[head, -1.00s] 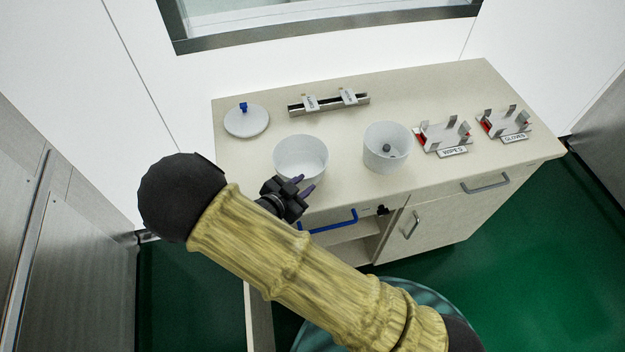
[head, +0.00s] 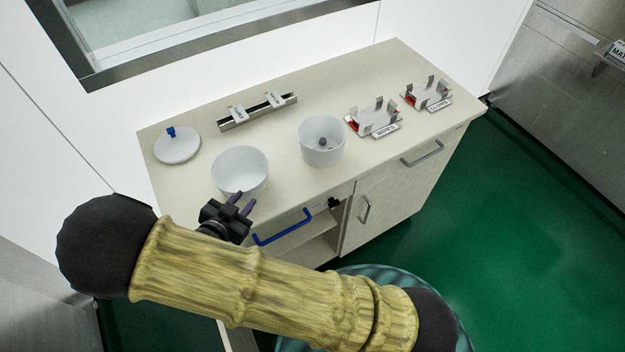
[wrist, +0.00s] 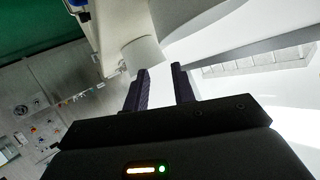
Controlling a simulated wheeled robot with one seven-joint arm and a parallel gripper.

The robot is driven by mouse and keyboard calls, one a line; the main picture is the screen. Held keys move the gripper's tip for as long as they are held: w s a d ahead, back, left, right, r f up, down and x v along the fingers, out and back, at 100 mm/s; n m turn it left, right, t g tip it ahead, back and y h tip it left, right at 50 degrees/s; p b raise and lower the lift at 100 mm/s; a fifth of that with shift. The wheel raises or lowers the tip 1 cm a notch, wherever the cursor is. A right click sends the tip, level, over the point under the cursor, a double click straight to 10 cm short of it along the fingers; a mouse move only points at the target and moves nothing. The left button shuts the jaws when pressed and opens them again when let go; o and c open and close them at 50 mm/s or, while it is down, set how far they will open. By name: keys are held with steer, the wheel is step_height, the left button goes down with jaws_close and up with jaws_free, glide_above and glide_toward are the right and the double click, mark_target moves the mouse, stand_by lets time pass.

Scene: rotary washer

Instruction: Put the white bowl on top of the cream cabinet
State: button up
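An empty white bowl (head: 240,172) appears to stand upright on the top of the cream cabinet (head: 280,185), near its front left edge. My gripper (head: 242,203) is at the front side of this bowl, close to its wall; I cannot tell whether it touches. In the wrist view my gripper (wrist: 163,80) has two dark fingers apart, with nothing seen held between them. A pale rounded shape (wrist: 145,54) just past the fingertips looks like the bowl. A second white tub (head: 321,140) with a grey knob inside stands to the right on the cabinet top.
A white lid with a blue knob (head: 177,145) lies at the back left. A metal rail with labels (head: 258,111) lies along the back. Racks for wipes (head: 374,119) and gloves (head: 428,94) stand at the right. A blue handle (head: 283,228) shows at the open cabinet front.

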steer(key=shift+w, duration=0.1)
steer(key=w+d+r+n+g+y, duration=0.3)
steer(key=w+d+r+g+y, duration=0.3)
steer(key=d, duration=0.4)
steer(key=s+d+r+n+g, duration=0.1)
steer(key=s+d+r, duration=0.3)
steer(key=d, duration=0.5)
steer(key=s+d+r+n+g, duration=0.2)
steer(key=s+d+r+n, duration=0.2)
steer(key=s+d, duration=0.3)
steer(key=d, duration=0.3)
steer(key=shift+s+r+g, duration=0.15)
steer(key=shift+s+g, duration=0.15)
steer(key=shift+s, duration=0.1)
